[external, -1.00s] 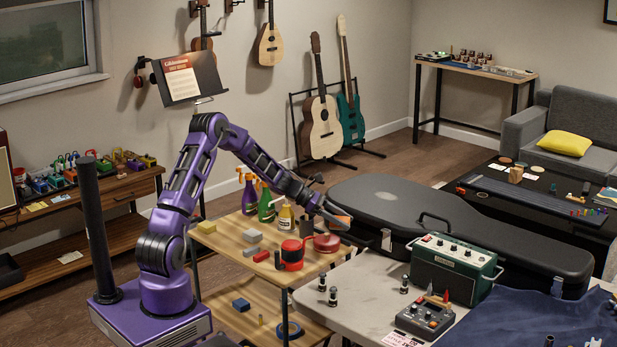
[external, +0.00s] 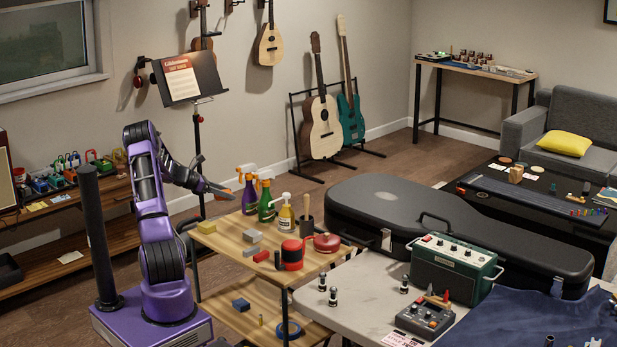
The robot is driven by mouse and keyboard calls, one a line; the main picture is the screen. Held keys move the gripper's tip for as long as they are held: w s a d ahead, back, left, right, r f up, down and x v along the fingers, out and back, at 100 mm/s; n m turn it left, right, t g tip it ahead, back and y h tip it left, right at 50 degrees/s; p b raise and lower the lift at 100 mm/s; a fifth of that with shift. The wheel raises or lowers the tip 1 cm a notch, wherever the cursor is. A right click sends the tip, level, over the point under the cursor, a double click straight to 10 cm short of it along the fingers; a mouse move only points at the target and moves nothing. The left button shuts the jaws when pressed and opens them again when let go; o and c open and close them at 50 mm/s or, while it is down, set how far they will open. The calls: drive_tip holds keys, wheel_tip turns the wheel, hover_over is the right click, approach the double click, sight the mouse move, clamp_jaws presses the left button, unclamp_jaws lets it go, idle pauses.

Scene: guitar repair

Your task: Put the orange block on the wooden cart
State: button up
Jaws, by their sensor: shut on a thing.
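My gripper (external: 220,192) is shut on the orange block (external: 214,187), which is small and partly hidden by the fingers. It is up in the air near the far left corner of the wooden cart (external: 218,238), left of the spray bottles. The cart has a light wood top and a lower shelf. I cannot tell from this view whether the block is over the top or just beyond its edge.
On the cart stand several spray bottles (external: 267,201), grey blocks (external: 252,236), a red can (external: 292,256) and a red round tin (external: 327,242). A music stand (external: 197,130) rises behind my gripper.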

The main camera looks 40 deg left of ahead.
drive_tip(key=shift+s+a, duration=0.6)
drive_tip(key=shift+a, duration=0.2)
drive_tip(key=b, duration=0.1)
hover_over(224, 238)
wheel_tip(224, 238, down, 10)
drive_tip(key=shift+a+f, duration=0.1)
drive_tip(key=shift+f, duration=0.1)
drive_tip(key=shift+f+b, duration=0.35)
drive_tip(key=shift+f, duration=1.9)
drive_tip(key=shift+f, duration=0.15)
drive_tip(key=shift+f, duration=0.15)
drive_tip(key=o, duration=1.4)
drive_tip(key=shift+c, duration=0.2)
